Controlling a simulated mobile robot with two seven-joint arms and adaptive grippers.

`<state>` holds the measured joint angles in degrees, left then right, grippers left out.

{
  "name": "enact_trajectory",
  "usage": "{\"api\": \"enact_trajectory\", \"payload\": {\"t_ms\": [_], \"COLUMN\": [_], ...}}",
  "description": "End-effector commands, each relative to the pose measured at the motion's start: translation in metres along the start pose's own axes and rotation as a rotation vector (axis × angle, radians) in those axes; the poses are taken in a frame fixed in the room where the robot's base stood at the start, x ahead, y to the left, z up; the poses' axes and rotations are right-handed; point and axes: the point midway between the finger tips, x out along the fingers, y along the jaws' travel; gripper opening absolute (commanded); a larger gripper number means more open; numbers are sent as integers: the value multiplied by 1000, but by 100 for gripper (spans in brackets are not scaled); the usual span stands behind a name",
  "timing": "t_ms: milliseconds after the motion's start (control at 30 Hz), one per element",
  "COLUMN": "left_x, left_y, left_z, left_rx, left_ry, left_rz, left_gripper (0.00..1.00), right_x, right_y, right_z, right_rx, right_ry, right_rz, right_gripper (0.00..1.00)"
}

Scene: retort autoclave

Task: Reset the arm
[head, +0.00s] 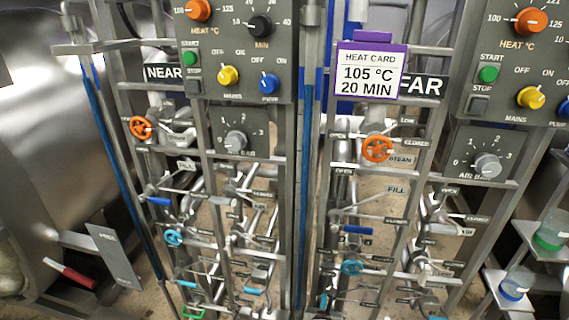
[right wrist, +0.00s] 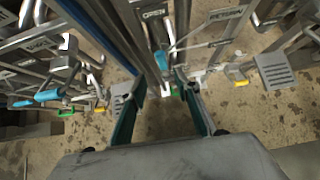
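My right gripper (right wrist: 160,92) shows in the right wrist view with its two dark teal fingers spread apart. I see nothing held between them. I cannot make out either gripper in the head view, and my left gripper is in no view.
The NEAR panel (head: 236,95) and FAR panel (head: 500,105) stand above crowded pipes and valves, including orange handwheels (head: 377,149). A purple-edged heat card (head: 368,75) hangs between them. A steel vessel (head: 45,150) is at left; jars (head: 548,236) stand at right.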

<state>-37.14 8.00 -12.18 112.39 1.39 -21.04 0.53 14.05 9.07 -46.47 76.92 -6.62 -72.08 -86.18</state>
Motion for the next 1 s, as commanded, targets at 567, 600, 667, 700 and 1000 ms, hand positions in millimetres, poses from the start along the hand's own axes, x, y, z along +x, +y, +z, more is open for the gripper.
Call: {"api": "enact_trajectory", "payload": {"t_ms": [567, 600, 667, 700, 1000], "left_x": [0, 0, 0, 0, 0], "left_y": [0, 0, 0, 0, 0], "left_z": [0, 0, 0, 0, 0], "left_rx": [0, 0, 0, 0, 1], "left_ry": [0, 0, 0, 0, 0], "left_rz": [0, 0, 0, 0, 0], "left_gripper": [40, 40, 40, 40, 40], "right_x": [-110, -119, -132, -139, -168], "right_y": [-28, -38, -53, -63, -101], "right_z": [-122, -122, -120, -117, -105], "right_rx": [1804, 1938, 2118, 2224, 2595], "right_ry": [420, 441, 465, 479, 528], "right_rz": [237, 242, 252, 260, 301], "right_gripper": [32, 32, 32, 32, 32]}}
